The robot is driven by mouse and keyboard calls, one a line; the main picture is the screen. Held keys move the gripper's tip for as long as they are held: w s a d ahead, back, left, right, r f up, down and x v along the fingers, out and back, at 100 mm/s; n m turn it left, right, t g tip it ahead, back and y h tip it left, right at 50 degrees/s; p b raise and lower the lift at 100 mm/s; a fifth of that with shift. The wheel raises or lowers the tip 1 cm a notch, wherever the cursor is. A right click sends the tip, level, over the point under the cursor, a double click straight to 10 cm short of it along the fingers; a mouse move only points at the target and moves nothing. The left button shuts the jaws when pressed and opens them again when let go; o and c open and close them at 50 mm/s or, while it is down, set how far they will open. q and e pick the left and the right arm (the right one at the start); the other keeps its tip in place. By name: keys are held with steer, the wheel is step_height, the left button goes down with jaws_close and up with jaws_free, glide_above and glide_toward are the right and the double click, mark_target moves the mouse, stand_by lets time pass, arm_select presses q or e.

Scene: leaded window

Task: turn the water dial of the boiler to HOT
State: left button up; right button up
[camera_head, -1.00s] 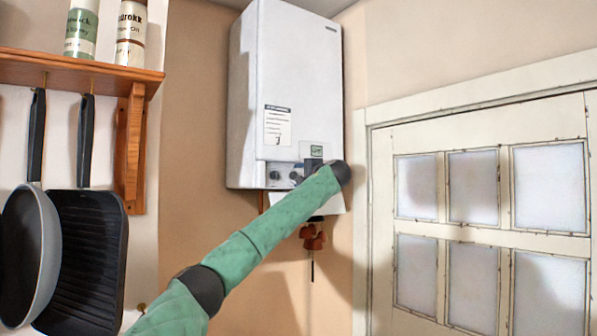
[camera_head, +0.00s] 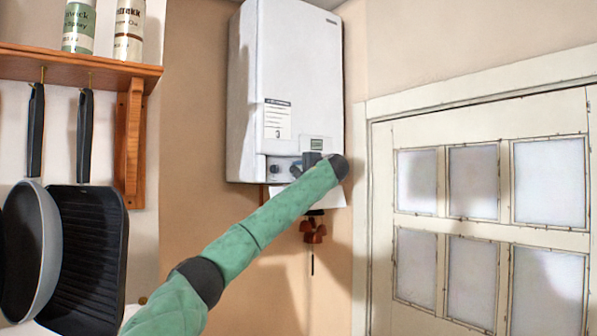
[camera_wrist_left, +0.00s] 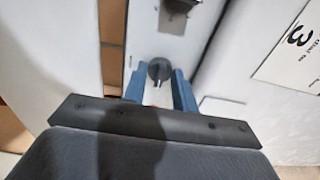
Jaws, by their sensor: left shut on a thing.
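The white boiler (camera_head: 290,80) hangs on the wall, with a control panel along its lower edge. A small dark round dial (camera_head: 275,170) shows at the panel's left. My left gripper (camera_head: 303,164) is at the panel, just right of that dial, and partly covered by my green arm. In the left wrist view, its two blue fingers (camera_wrist_left: 160,88) are shut on a dark round dial (camera_wrist_left: 160,69), one on each side. The dial's markings are too small to read, so I cannot tell its setting. My right gripper is not in view.
A dark red valve (camera_head: 313,231) hangs under the boiler. A white door with panes (camera_head: 474,180) is at the right. A wooden shelf (camera_head: 80,66) with two canisters and hanging pans (camera_head: 86,240) is at the left. Bare wall lies between.

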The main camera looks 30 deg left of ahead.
arm_select(q)
steer(key=shift+f, duration=0.15)
steer(key=shift+f+m+b, duration=0.1)
steer(key=shift+m+b, duration=0.25)
steer(key=shift+m, duration=0.05)
steer(key=m+b, duration=0.1)
steer(key=m, duration=0.2)
steer(key=shift+f, duration=0.1)
steer(key=m+b, duration=0.1)
steer(key=m, duration=0.1)
steer(key=shift+m, duration=0.4)
steer(key=m, duration=0.2)
steer(key=shift+m, duration=0.4)
steer(key=m, duration=0.7)
steer(key=shift+m, duration=0.7)
steer(key=shift+r, duration=0.2)
